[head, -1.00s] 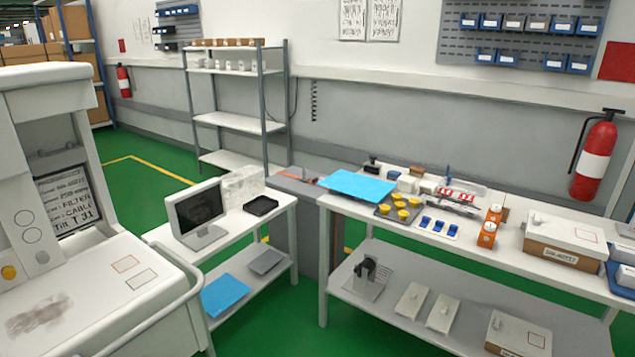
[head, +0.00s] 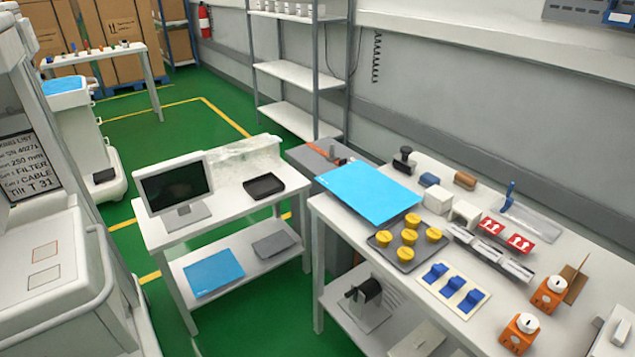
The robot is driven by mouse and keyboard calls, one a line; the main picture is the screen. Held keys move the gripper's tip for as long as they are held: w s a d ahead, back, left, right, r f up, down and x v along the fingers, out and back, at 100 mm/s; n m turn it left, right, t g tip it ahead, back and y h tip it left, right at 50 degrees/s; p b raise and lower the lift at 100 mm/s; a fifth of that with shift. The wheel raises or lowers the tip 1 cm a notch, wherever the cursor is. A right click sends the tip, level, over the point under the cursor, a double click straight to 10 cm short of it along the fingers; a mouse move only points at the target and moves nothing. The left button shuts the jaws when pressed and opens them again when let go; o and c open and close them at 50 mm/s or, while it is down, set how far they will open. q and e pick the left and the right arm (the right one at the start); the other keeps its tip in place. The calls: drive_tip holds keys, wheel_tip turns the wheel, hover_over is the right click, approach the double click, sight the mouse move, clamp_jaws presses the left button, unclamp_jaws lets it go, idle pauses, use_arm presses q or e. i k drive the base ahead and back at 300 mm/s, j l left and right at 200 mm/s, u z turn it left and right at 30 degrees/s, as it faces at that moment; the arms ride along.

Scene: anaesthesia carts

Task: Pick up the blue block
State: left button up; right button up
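Several small blue pieces are on the right workbench (head: 575,250). A small blue block-like piece (head: 429,180) lies near the back, beside a white cube (head: 437,200) and the blue sheet (head: 370,191). Three blue pieces (head: 453,284) sit in a row on a cream card (head: 425,286) nearer the front. I cannot tell which of these is the task's blue block. Neither of my grippers is in view.
Yellow knobs on a grey tray (head: 380,252), red-and-white boxes (head: 506,234) and orange devices (head: 520,331) crowd the bench. A small table with a monitor (head: 175,189) and black tray (head: 263,186) stands left. Green floor (head: 265,330) is open between tables.

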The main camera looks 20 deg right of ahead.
sight(427, 180)
drive_tip(key=i+l, duration=0.1)
drive_tip(key=l, duration=0.45)
drive_tip(key=i+j+u, duration=0.1)
drive_tip(key=i+u, duration=0.15)
drive_tip(key=i, duration=0.6)
drive_tip(key=i+u, duration=0.25)
drive_tip(key=i, duration=0.55)
drive_tip(key=z, duration=2.7)
drive_tip(key=u, duration=3.8)
